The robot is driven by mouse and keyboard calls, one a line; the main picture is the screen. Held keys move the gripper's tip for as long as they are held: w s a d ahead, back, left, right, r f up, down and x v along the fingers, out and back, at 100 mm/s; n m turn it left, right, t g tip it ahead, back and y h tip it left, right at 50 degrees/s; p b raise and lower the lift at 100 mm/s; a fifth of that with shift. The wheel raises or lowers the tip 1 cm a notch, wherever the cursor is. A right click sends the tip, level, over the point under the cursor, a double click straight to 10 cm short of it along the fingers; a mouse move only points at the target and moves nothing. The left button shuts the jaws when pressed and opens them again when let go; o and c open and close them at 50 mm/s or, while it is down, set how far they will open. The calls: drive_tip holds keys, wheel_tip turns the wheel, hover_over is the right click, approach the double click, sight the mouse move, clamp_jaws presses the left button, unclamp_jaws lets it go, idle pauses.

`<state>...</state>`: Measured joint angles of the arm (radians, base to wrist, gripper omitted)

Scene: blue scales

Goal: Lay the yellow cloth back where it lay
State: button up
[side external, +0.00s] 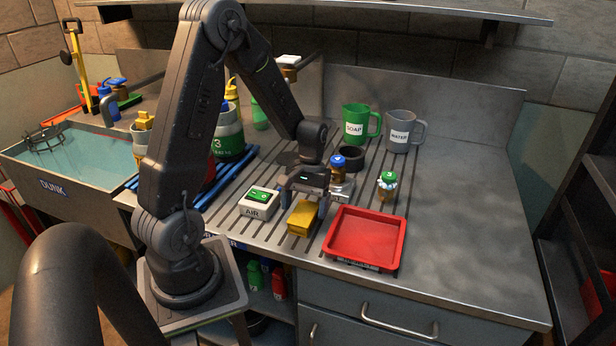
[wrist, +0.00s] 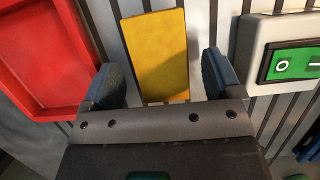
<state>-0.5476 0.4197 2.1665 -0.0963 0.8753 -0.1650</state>
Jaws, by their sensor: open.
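The yellow cloth (side external: 303,218) lies as a folded, block-like piece on the ribbed steel counter, between the white AIR switch box and the red tray. In the wrist view the yellow cloth (wrist: 155,55) shows as a flat upright rectangle ahead of the fingers. My gripper (side external: 305,205) is at the cloth, with its fingers apart. In the wrist view my gripper (wrist: 160,82) is open, one finger on each side of the cloth's near end. Whether the fingers touch the cloth I cannot tell.
The red tray (side external: 330,247) stands to the right. The AIR switch box (side external: 258,203) stands to the left. A small jar with a blue lid (side external: 339,168), a green-capped bottle (side external: 387,184), a green SOAP mug (side external: 358,120) and a grey WATER mug (side external: 402,130) stand behind. The counter's right side is clear.

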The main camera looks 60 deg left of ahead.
sight(309, 204)
drive_tip(key=v, duration=0.9)
drive_tip(key=s+d+r+m+t+y, duration=0.1)
drive_tip(key=s+d+r+m+t, duration=0.3)
drive_tip(key=d, duration=0.4)
drive_tip(key=s+d+r+m+t+y, duration=0.1)
drive_tip(key=s+d+r+m+t, duration=0.3)
drive_tip(key=d+r, duration=0.4)
drive_tip(key=shift+s+d+r+m+y, duration=0.25)
drive_tip(key=shift+s+d+m, duration=0.35)
drive_tip(key=shift+s, duration=0.6)
